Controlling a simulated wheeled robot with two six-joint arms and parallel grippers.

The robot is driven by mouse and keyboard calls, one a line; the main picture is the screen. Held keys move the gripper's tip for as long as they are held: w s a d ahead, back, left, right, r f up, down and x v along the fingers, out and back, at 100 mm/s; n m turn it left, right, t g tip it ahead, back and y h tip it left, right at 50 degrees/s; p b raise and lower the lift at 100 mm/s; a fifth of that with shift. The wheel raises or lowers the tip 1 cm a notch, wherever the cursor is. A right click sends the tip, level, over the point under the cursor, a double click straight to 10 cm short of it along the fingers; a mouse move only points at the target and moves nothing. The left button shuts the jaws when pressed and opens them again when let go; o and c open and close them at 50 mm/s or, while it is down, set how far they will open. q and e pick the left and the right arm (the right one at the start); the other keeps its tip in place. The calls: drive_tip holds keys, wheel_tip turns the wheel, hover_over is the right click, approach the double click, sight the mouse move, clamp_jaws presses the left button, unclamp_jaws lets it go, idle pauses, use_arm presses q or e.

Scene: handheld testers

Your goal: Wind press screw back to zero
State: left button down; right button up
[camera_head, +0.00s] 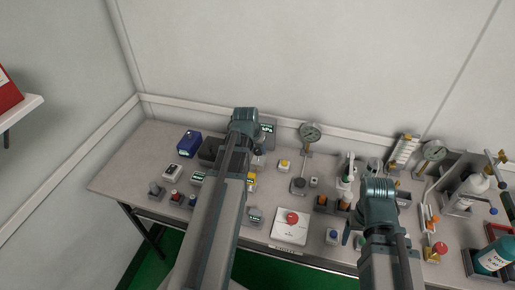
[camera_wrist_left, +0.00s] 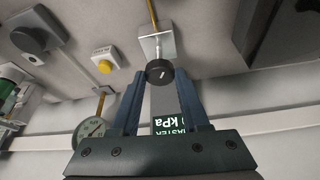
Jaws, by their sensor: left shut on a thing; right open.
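The press screw has a round black knob (camera_wrist_left: 160,71) with a short white mark on its face, in front of a pale metal block (camera_wrist_left: 158,46) in the left wrist view. My left gripper (camera_wrist_left: 160,76) has a finger on each side of the knob and is shut on it. In the head view my left gripper (camera_head: 262,147) is at the back of the bench, and the knob is mostly hidden there. A display reading kPa (camera_wrist_left: 178,128) shows upside down behind the knob; its number is partly hidden. My right gripper (camera_head: 352,234) is open over the bench's front right.
A dial gauge on a stand (camera_head: 310,132) and a yellow button box (camera_head: 284,165) stand right of my left gripper. A white box with a red button (camera_head: 292,219) sits at the front edge. Several testers crowd the right side.

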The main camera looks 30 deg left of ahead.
use_arm(q)
drive_tip(key=shift+n, duration=0.3)
drive_tip(key=shift+w+d+n+g+y, duration=0.15)
drive_tip(key=shift+n+y, duration=0.4)
drive_tip(key=shift+n, duration=0.7)
drive_tip(key=shift+s+d+n+g+y, duration=0.1)
drive_tip(key=shift+n+g+y, duration=0.3)
drive_tip(key=shift+n, duration=0.85)
drive_tip(key=shift+n, duration=0.3)
drive_tip(key=shift+c, duration=1.9)
unclamp_jaws()
drive_tip(key=shift+y, duration=0.25)
drive_tip(key=shift+r, duration=0.1)
use_arm(e)
drive_tip(key=shift+r, duration=0.1)
use_arm(q)
drive_tip(key=p+v, duration=1.2)
drive_tip(key=v, duration=0.1)
drive_tip(key=shift+s+r+p, duration=0.25)
drive_tip(key=shift+p, duration=0.15)
use_arm(e)
wheel_tip(320, 180, up, 13)
drive_tip(key=shift+f, duration=0.2)
